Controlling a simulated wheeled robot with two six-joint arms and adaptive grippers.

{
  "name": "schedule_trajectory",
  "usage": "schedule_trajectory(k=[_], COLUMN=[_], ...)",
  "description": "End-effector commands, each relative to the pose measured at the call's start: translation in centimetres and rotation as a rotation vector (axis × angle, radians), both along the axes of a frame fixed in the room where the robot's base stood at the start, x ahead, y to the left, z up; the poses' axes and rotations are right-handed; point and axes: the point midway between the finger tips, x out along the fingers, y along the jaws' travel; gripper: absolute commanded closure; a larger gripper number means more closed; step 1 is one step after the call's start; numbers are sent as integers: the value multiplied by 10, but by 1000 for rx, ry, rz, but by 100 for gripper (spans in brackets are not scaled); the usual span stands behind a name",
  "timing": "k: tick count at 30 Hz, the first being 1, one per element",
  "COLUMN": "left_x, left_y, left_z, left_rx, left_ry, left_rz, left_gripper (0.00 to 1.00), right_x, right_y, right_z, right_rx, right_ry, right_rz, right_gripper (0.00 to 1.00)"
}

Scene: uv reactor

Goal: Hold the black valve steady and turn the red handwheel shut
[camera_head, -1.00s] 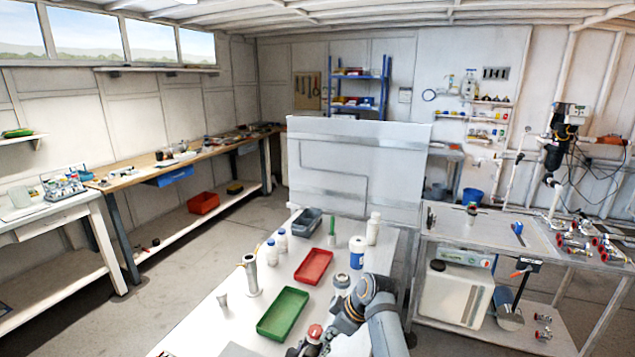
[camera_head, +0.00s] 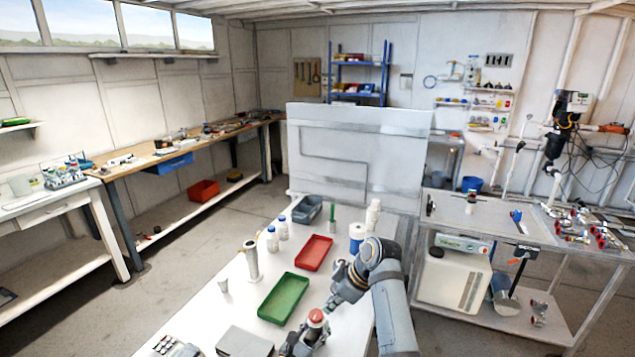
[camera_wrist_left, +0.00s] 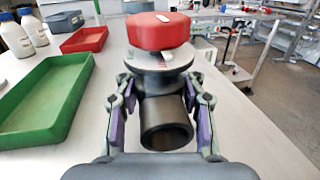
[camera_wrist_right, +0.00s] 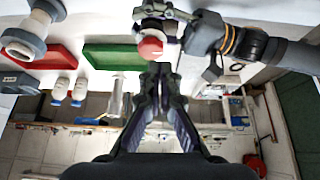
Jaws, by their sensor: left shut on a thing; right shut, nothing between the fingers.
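The black valve (camera_wrist_left: 165,122) is upright between the fingers of my left gripper (camera_wrist_left: 162,92), its dark round opening facing the left wrist camera. The red handwheel (camera_wrist_left: 160,31) sits on top of it, above my fingertips. In the head view the handwheel (camera_head: 316,317) is near the bottom, with my left gripper (camera_head: 303,341) around the valve below it. My right gripper (camera_head: 331,304) is shut and empty, just above and right of the handwheel. In the right wrist view its closed fingertips (camera_wrist_right: 160,68) point at the handwheel (camera_wrist_right: 150,50); I cannot tell whether they touch.
A green tray (camera_head: 263,309) and a red tray (camera_head: 325,239) lie on the white table beyond the valve. White bottles (camera_head: 272,240), a metal cylinder (camera_head: 252,262) and a grey bin (camera_head: 307,203) stand near them. A grey plate (camera_head: 245,343) lies left of the valve.

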Motion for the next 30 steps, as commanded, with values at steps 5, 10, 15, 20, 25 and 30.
schedule_trajectory(k=[5, 10, 15, 20, 25, 30], left_x=[0, 0, 0, 0, 0, 0], left_y=[0, 0, 0, 0, 0, 0], left_z=[0, 0, 0, 0, 0, 0], left_rx=[1, 1, 1, 0, 0, 0], left_ry=[-1, -1, -1, 0, 0, 0], left_rz=[1, 1, 1, 0, 0, 0], left_gripper=[100, 100, 100, 100, 100, 100], right_x=[0, 6, 16, 15, 15, 16], right_y=[0, -3, -8, -8, -8, -9], right_z=[1, 6, 11, 1, -24, -46], right_rx=[-1, -2, 0, 0, -1, -2], right_ry=[0, -2, 2, 4, 4, 4], right_rz=[0, -1, 0, 0, 0, -1], right_gripper=[100, 100, 100, 100, 100, 100])
